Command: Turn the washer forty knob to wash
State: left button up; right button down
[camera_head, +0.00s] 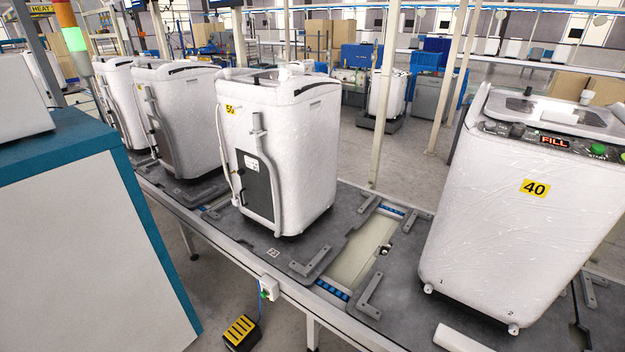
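The washer marked 40 (490,220) stands upright at the right, wrapped in clear film. Its control panel on top has a red lit display reading FILL (554,142). A dark round knob (517,130) sits just left of that display; its pointer and markings are too small to read. A green button (598,149) with START lettering is to the right of the display. Neither of my grippers shows in this view, and nothing touches the panel.
A washer marked 50 (275,140) and more white washers stand along the line to the left. Metal brackets (370,297) lie on the grey conveyor pallets. A teal-topped cabinet (80,150) fills the near left. A yellow pedal (240,330) is on the floor.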

aim_at(518, 128)
jog(key=k+l+z, duration=0.1)
jog(key=l, duration=0.95)
jog(key=k+l+z, duration=0.1)
jog(key=l, duration=0.95)
jog(key=k+l+z, duration=0.15)
jog(key=l, duration=0.9)
jog(key=j, duration=0.95)
